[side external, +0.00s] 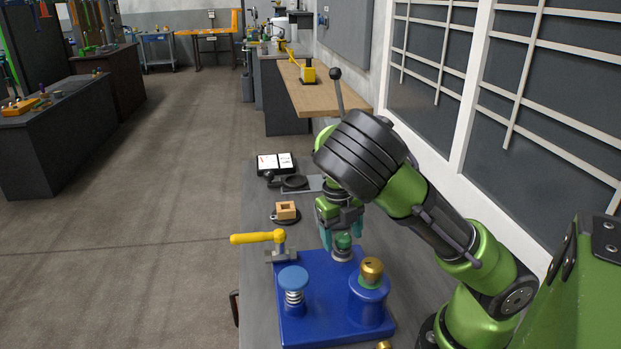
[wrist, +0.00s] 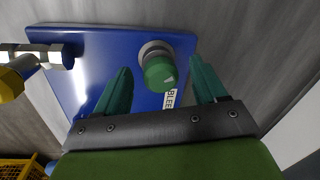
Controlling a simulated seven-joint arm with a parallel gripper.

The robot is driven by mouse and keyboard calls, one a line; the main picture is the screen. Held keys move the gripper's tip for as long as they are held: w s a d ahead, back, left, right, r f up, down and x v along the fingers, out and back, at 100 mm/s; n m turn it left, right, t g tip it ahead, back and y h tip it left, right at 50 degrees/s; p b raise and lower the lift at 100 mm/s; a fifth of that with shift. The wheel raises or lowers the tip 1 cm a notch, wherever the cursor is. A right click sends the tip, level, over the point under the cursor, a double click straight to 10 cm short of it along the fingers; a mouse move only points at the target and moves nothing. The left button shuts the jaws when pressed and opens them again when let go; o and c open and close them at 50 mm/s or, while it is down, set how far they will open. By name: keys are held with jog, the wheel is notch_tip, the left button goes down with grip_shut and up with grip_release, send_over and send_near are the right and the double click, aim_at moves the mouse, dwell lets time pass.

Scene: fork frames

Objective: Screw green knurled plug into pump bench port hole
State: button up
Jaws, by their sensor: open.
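The green knurled plug (side external: 344,241) stands in the metal port collar (side external: 342,254) at the back of the blue pump bench (side external: 318,299). In the wrist view the plug (wrist: 160,73) shows a pale mark on its face, and the grey collar (wrist: 155,50) shows behind it. My gripper (side external: 342,240) points down at the plug. Its teal fingers (wrist: 160,85) are open, one on each side of the plug, with gaps between. How deep the plug sits in the hole cannot be told.
A yellow-handled lever (side external: 258,237) sticks out left of the bench. A blue-capped spring plunger (side external: 293,280) and a blue cylinder with a brass knob (side external: 371,271) stand on its front. A wooden block (side external: 286,211) and a black-framed panel (side external: 275,163) lie behind on the grey table.

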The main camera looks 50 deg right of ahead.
jog(key=shift+f, duration=0.2)
jog(key=c, duration=1.2)
jog(key=shift+m, duration=0.9)
jog(key=shift+d+m, duration=0.1)
jog(key=shift+m, duration=0.8)
jog(key=shift+m+g, duration=0.3)
jog(key=shift+m, duration=0.5)
